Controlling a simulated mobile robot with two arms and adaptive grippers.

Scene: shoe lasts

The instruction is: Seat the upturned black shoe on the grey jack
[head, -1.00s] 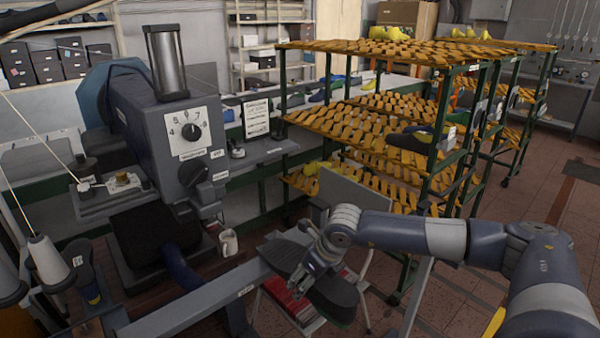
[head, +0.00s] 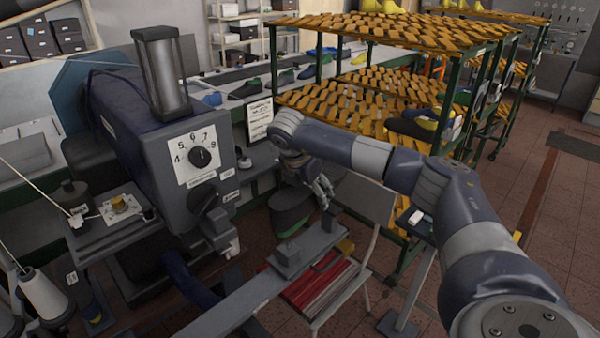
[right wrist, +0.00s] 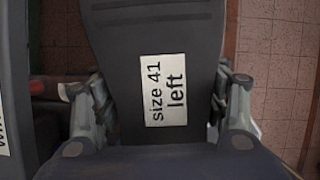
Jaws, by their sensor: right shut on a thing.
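In the right wrist view the dark sole of the shoe (right wrist: 165,45) faces the camera and bears a white label reading "size 41 left". The fingers of my right gripper (right wrist: 160,112) grip it from both sides. The grey jack (head: 290,258) appears as a block on a long grey beam, just below the shoe; whether they touch cannot be told. My left gripper is out of view.
A grey machine with a dial (head: 203,157) stands close at left. Green-framed racks with orange slatted shelves (head: 400,105) are behind. Open tiled floor lies to the right.

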